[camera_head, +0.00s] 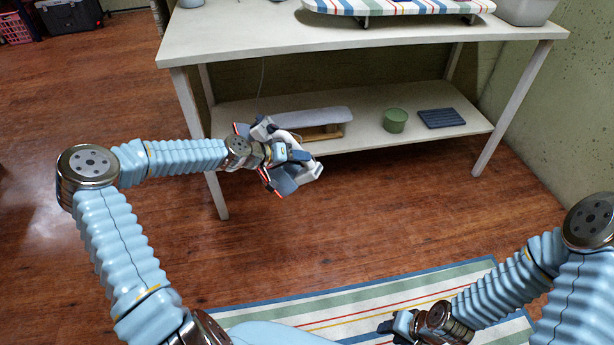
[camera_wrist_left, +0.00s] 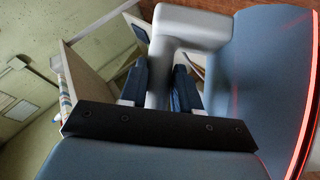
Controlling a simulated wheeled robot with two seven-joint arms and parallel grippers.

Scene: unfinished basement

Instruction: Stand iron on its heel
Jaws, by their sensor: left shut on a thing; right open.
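The iron shows in the left wrist view as a pale grey handle (camera_wrist_left: 190,25) between two dark blue finger pads. In the head view the iron (camera_head: 307,172) is a pale piece at my left gripper (camera_head: 296,156), partly hidden by the gripper. My left gripper is shut on the handle and holds the iron in front of the table's lower shelf, apart from the tabletop. My right gripper (camera_head: 398,326) is open and empty, low at the right over the striped mat.
A small striped ironing board (camera_head: 395,8) stands on the white table (camera_head: 300,38), beside a grey bin (camera_head: 525,10). The lower shelf (camera_head: 365,138) holds a pale board-like item (camera_head: 315,117), a green pot (camera_head: 395,120) and a dark ridged pad (camera_head: 441,118). The striped mat (camera_head: 330,310) lies on the floor.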

